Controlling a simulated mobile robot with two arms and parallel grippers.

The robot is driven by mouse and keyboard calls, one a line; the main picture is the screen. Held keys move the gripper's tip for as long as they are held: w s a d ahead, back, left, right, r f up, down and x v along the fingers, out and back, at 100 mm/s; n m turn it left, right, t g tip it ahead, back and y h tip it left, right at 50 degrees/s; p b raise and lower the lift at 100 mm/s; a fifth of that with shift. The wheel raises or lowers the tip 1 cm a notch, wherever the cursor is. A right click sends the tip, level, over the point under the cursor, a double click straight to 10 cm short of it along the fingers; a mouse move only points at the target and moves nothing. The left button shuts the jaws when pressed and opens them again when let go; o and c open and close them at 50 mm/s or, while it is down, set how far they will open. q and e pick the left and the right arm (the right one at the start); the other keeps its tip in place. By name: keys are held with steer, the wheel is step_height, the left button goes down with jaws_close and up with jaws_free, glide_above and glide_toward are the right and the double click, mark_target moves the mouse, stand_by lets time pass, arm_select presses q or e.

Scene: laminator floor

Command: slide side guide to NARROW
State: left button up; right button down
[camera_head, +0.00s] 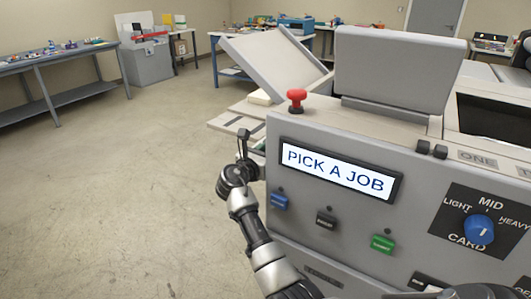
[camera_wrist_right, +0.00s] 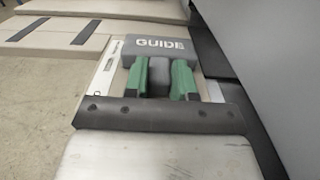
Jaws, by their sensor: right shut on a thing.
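The side guide is a grey block marked GUIDE (camera_wrist_right: 155,44) in the right wrist view, with a grey grip tab (camera_wrist_right: 159,72) on its near side. My right gripper (camera_wrist_right: 160,78) has its two green fingers on either side of this tab, shut on it. The guide sits on a light plate (camera_wrist_right: 104,80) with small markings, too small to read. In the head view my right gripper (camera_head: 243,142) is at the left side of the machine (camera_head: 330,235); the guide cannot be made out there. NARROW is not legible. My left gripper is not in view.
The machine's display (camera_head: 340,170) reads PICK A JOB. A red button (camera_head: 297,98) is on top, a blue dial (camera_head: 479,229) on the front. Open floor (camera_head: 110,190) lies left.

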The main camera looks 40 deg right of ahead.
steer(key=c, duration=1.2)
jaws_free()
steer(key=shift+d+r, duration=0.15)
steer(key=shift+o, duration=1.4)
steer(key=shift+w+d, duration=0.1)
steer(key=shift+d, duration=0.05)
steer(key=v, duration=1.1)
steer(key=shift+b, duration=0.3)
steer(key=shift+f, duration=0.25)
